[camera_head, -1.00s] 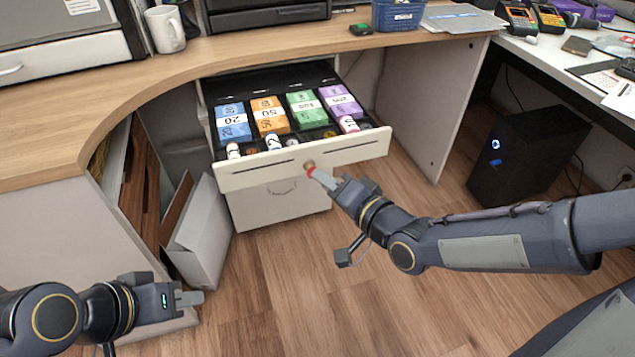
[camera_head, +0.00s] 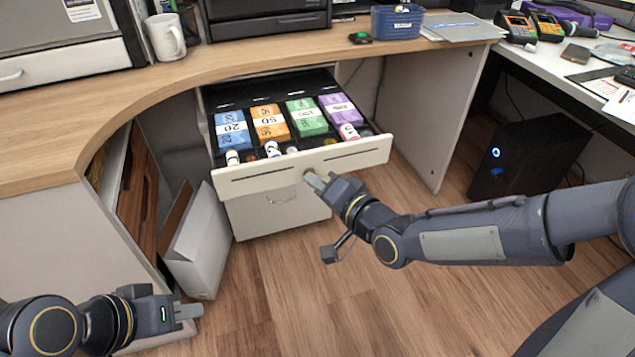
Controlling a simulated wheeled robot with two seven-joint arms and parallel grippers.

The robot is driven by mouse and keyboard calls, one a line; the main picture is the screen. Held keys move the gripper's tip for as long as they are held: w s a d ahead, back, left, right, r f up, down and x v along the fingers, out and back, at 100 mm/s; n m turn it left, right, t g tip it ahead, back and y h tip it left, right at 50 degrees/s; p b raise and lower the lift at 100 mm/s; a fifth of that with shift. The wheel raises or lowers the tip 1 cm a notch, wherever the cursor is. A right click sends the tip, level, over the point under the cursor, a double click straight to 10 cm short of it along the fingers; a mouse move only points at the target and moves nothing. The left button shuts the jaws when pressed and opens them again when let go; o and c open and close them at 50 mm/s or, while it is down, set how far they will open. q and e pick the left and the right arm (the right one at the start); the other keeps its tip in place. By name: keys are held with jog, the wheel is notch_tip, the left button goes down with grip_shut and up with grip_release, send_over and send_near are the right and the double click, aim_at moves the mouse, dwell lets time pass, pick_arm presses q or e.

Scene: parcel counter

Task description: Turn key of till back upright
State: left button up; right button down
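The till drawer (camera_head: 240,180) stands pulled out under the counter, with colored bundles of notes and coin rolls inside. My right gripper (camera_head: 312,180) is at the drawer's front panel, at the spot of the key lock. The key is hidden behind the fingers, so its angle cannot be told. Whether the fingers are shut on the key is also too small to see. My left gripper (camera_head: 190,312) is at the lower left above the floor, away from the drawer. Its fingers look close together and hold nothing visible.
The wooden counter (camera_head: 270,62) curves around above the drawer. A white cardboard box (camera_head: 203,240) stands on the floor left of the drawer cabinet. A black computer tower (camera_head: 530,158) stands at the right. The floor in front is clear.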

jog(key=shift+a+r+n+t+h+p, duration=0.15)
jog(key=shift+n+h+p, duration=1.25)
jog(key=shift+n+p, duration=0.8)
jog(key=shift+a+r+n+t+h+p, duration=0.15)
jog(key=shift+n+h+p, duration=1.25)
jog(key=shift+n+p, duration=0.75)
jog(key=shift+d+f, duration=0.1)
jog(key=shift+f, duration=0.1)
jog(key=c, duration=1.6)
grip_release()
jog(key=shift+c, duration=0.2)
jog(key=shift+s+r, duration=0.1)
jog(key=shift+s, duration=0.05)
